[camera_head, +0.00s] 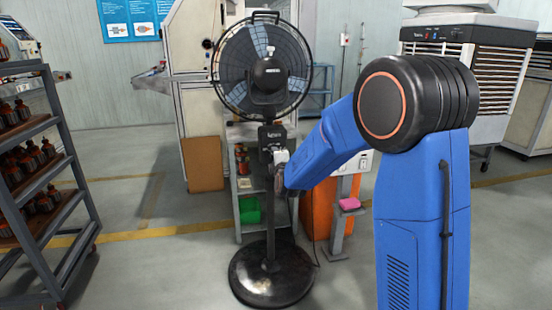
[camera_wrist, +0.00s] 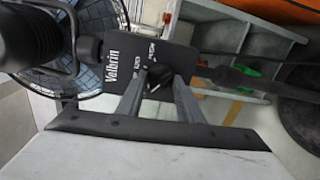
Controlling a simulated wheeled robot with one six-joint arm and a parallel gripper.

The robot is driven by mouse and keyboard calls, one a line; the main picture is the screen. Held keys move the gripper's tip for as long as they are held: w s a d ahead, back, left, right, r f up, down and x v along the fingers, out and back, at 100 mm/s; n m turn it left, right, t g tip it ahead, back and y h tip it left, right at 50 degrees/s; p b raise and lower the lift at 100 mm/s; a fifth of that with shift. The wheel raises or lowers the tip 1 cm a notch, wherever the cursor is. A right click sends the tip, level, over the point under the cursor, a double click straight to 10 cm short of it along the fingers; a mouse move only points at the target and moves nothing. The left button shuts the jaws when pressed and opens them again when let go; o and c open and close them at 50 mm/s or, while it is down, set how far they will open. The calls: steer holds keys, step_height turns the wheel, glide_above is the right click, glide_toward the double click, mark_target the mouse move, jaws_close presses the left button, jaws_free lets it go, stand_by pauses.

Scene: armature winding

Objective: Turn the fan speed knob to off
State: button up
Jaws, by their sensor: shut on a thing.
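A black pedestal fan (camera_head: 262,68) stands upright in the middle of the head view, on a round black base. Its control box (camera_head: 272,134) sits on the pole below the fan head. In the wrist view the black control panel (camera_wrist: 133,65), lettered "Velbrin", fills the upper middle, with the dark speed knob (camera_wrist: 158,76) on it. My gripper (camera_wrist: 160,84) has its two grey fingers shut on the knob, one on each side. In the head view my gripper (camera_head: 281,165) is at the control box, and the knob is hidden there. The knob's pointer setting is too small to read.
A shelf unit (camera_head: 248,180) stands behind the pole, with a green bin (camera_head: 250,210) low in it. An orange cabinet (camera_head: 318,212) is behind my forearm. The floor between rack and fan is clear.

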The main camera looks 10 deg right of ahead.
steer(key=shift+f+n, duration=0.1)
steer(key=shift+n, duration=0.5)
steer(key=shift+a, duration=0.1)
steer(key=o, duration=1.1)
steer(key=shift+c, duration=0.2)
steer(key=shift+s, duration=0.1)
steer(key=s+r, duration=0.1)
steer(key=s, duration=1.6)
steer(key=shift+a+r, duration=0.25)
steer(key=shift+a, duration=0.15)
steer(key=shift+s, duration=0.15)
